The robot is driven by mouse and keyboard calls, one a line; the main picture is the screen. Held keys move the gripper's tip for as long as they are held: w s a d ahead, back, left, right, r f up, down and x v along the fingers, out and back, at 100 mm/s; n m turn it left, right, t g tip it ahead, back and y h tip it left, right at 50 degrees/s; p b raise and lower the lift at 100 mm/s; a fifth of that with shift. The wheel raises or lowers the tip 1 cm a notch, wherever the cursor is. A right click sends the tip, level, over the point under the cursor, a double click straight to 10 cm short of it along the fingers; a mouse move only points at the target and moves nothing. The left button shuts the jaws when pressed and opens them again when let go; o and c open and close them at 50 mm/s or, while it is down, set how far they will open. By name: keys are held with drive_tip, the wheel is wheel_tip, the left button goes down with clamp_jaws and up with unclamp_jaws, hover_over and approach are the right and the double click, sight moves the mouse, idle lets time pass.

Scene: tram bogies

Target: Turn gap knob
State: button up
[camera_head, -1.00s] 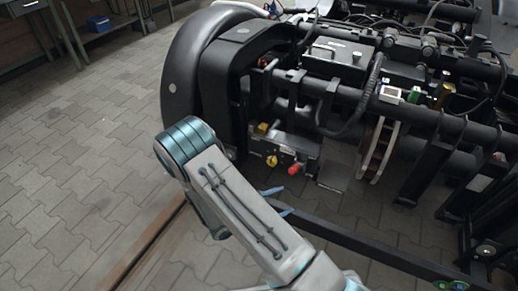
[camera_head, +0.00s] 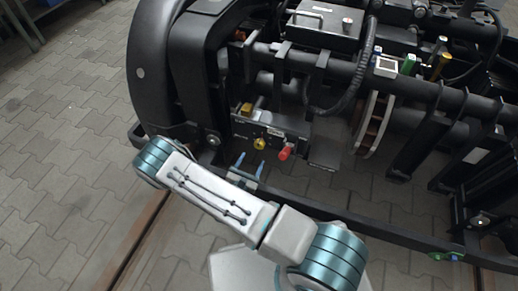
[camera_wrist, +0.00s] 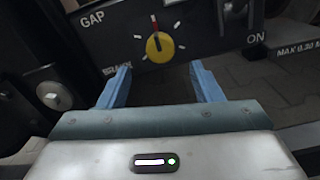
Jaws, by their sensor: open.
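The gap knob (camera_wrist: 159,47) is a round yellow knob with a red pointer on a dark panel marked GAP. In the wrist view it lies ahead of my gripper (camera_wrist: 160,82), roughly centred between the two blue fingers. The red pointer points up and slightly left. In the head view the knob (camera_head: 260,144) sits on the panel's lower front, and my gripper (camera_head: 249,165) is just below and in front of it.
A red knob (camera_head: 285,153) sits right of the yellow one on the same panel. A yellow block (camera_head: 246,108) is above left. A black frame bar (camera_head: 330,215) runs below my gripper. Paved floor (camera_head: 60,150) is clear at left.

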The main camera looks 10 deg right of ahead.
sight(259, 147)
drive_tip(key=b+x, duration=0.1)
drive_tip(key=x, duration=0.6)
drive_tip(key=shift+w+d+b, duration=0.15)
drive_tip(key=shift+d+b, duration=0.05)
drive_tip(key=shift+b, duration=0.2)
drive_tip(key=c, duration=1)
drive_tip(key=shift+d, duration=0.15)
drive_tip(key=shift+r, duration=0.1)
